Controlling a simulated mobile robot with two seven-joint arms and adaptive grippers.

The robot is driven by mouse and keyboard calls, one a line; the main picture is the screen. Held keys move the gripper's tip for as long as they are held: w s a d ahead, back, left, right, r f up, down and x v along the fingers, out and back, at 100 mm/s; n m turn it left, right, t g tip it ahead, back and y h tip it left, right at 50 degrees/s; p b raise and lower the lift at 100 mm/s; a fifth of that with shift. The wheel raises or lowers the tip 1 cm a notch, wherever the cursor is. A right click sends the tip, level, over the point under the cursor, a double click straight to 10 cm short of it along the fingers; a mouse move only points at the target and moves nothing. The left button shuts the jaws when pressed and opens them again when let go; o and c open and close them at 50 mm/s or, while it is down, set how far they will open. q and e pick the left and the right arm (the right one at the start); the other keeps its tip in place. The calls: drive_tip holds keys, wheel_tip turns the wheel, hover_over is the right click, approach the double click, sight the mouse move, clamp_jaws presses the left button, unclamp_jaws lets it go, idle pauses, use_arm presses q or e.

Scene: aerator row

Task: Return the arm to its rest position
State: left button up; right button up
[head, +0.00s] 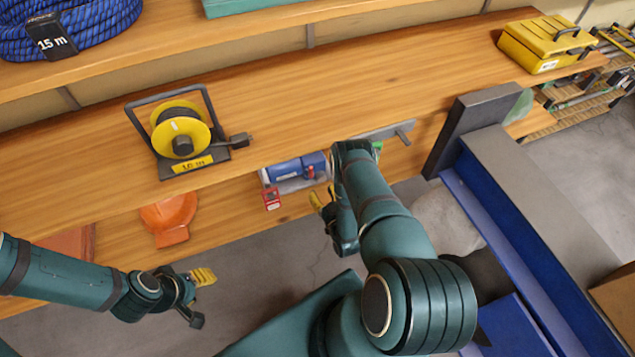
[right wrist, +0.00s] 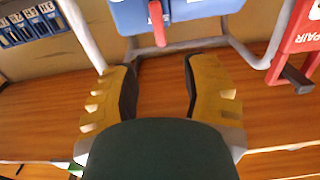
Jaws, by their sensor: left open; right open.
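My right arm (head: 385,215) reaches forward from the lower right to the lower shelf. My right gripper (head: 325,203) is just in front of that shelf, partly hidden by its own wrist. In the right wrist view the two yellow-padded fingers of the right gripper (right wrist: 160,90) are apart with nothing between them. A blue device (head: 297,168) with a red part sits on the shelf beyond the fingers; it also shows at the top of the right wrist view (right wrist: 180,10). My left gripper (head: 193,295) is open and empty above the floor at lower left.
A dark upright post (head: 470,125) and blue beam (head: 515,245) stand right of my right arm.

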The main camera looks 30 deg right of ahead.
drive_tip(key=shift+s+a, duration=0.15)
drive_tip(key=shift+s, duration=0.5)
drive_tip(key=w+a+r+g+y, duration=0.1)
drive_tip(key=a+r+g+y, duration=0.1)
drive_tip(key=a+r+g, duration=0.3)
drive_tip(key=w+a+r+g+y, duration=0.1)
drive_tip(key=a+r+g+y, duration=0.1)
drive_tip(key=a+g, duration=0.35)
drive_tip(key=s+a+r+n+g+y, duration=0.1)
drive_tip(key=s+a+r+g+y, duration=0.2)
drive_tip(key=s+a+r, duration=0.7)
drive_tip(key=s+a+g, duration=0.2)
drive_tip(key=s+a, duration=0.1)
drive_tip(key=s, duration=0.1)
drive_tip(key=shift+r+y, duration=0.15)
drive_tip(key=shift+y, duration=0.15)
